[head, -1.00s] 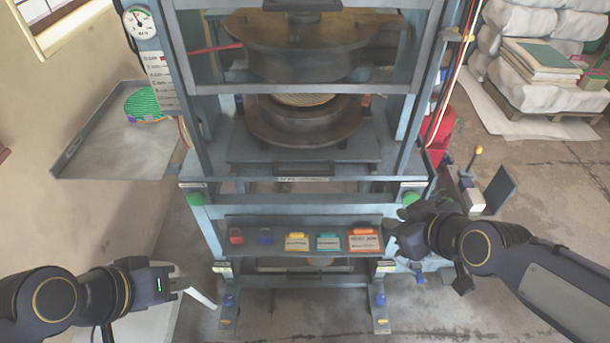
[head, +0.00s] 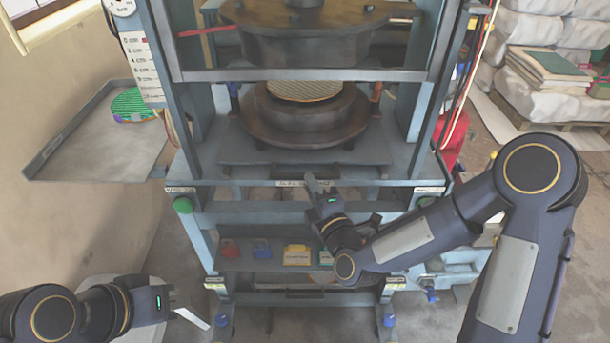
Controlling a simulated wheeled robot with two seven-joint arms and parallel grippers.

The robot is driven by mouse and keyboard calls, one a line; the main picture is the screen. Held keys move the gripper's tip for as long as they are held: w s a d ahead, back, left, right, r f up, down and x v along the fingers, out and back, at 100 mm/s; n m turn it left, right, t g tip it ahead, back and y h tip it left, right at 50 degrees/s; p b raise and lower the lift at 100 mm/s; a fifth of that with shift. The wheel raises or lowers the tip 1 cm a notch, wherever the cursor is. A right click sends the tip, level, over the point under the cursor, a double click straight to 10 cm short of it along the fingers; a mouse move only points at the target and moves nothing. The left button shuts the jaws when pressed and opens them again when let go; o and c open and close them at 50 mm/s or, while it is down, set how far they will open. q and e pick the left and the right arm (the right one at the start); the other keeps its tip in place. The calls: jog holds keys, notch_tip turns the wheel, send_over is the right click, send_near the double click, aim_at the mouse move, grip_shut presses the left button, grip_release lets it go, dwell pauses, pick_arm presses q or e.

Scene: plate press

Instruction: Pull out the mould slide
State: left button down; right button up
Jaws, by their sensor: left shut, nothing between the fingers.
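The mould slide (head: 235,153) is a flat grey plate in the press, with a dark round mould (head: 270,132) and a ribbed golden disc (head: 304,89) on it. A dark handle (head: 348,171) is at its front edge, partly hidden by my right gripper. My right gripper (head: 313,182) is at the front edge by the handle. I cannot tell whether it touches the handle or how far its fingers are apart. My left gripper (head: 188,311) is shut and empty, low at the left, away from the press.
A dark upper mould half (head: 300,48) hangs above the slide. A grey side tray (head: 85,160) with a green striped disc (head: 133,104) is at the left. Green buttons (head: 183,205) flank the press front. Padlocks and tags (head: 297,255) lie on the lower shelf. Stacked sacks (head: 545,20) stand back right.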

jog(key=shift+x, duration=2.15)
grip_shut()
